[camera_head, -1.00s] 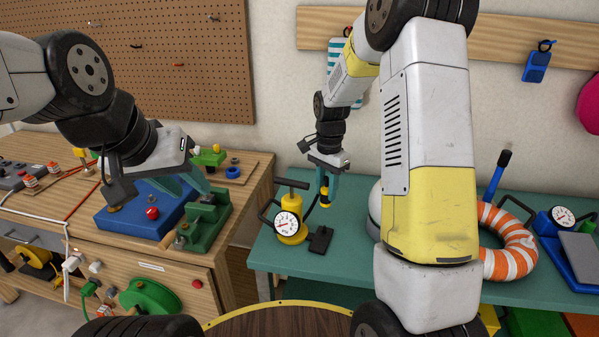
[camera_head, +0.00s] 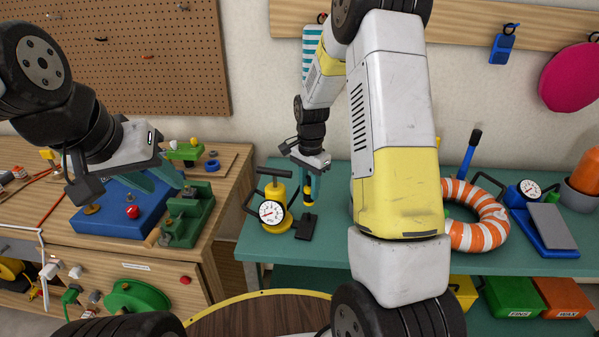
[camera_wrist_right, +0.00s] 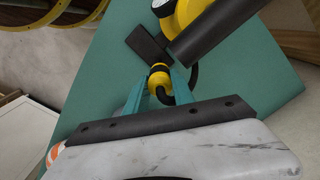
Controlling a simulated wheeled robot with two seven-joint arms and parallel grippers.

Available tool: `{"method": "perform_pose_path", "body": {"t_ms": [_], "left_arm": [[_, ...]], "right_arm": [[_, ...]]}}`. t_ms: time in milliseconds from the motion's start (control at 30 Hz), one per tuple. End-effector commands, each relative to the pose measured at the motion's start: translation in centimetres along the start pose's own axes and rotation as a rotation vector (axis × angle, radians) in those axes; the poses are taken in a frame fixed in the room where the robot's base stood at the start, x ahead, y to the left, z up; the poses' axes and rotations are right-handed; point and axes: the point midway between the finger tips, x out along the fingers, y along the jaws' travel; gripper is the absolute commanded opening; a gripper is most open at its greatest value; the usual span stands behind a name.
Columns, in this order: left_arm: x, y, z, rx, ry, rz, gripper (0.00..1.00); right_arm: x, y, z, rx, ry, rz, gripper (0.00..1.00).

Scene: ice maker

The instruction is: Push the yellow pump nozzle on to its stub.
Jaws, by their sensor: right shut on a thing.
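The yellow pump nozzle (camera_head: 308,196) has a black band and hangs upright from my right gripper (camera_head: 309,182). In the right wrist view the nozzle (camera_wrist_right: 159,78) sits between the teal fingers (camera_wrist_right: 158,88), which are shut on it. A black hose runs beside it. The yellow pump (camera_head: 274,190), with its round gauge (camera_head: 271,212), stands on the green bench just left of the nozzle. I cannot make out the stub in either view. My left gripper (camera_head: 158,178) is above the blue box and green vise at left; its finger gap is unclear.
The pump's flat black foot (camera_head: 306,227) lies on the green bench (camera_head: 372,257) below the nozzle. An orange-and-white ring (camera_head: 471,236) and a blue foot pump (camera_head: 545,235) stand at right. My right forearm hides part of the bench. A wooden workbench (camera_head: 110,255) is at left.

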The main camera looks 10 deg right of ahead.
Motion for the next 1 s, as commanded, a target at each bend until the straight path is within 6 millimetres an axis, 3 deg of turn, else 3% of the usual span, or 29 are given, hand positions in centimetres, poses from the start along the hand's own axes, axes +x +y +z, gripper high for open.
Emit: {"method": "perform_pose_path", "body": {"t_ms": [400, 1000], "left_arm": [[0.0, 0.0, 0.0, 0.0, 0.0, 0.0, 0.36], [0.0, 0.0, 0.0, 0.0, 0.0, 0.0, 0.36]], "right_arm": [[2.7, 0.0, 0.0, 0.0, 0.0, 0.0, 0.0], [2.9, 0.0, 0.0, -0.001, 0.001, 0.0, 0.0]]}}
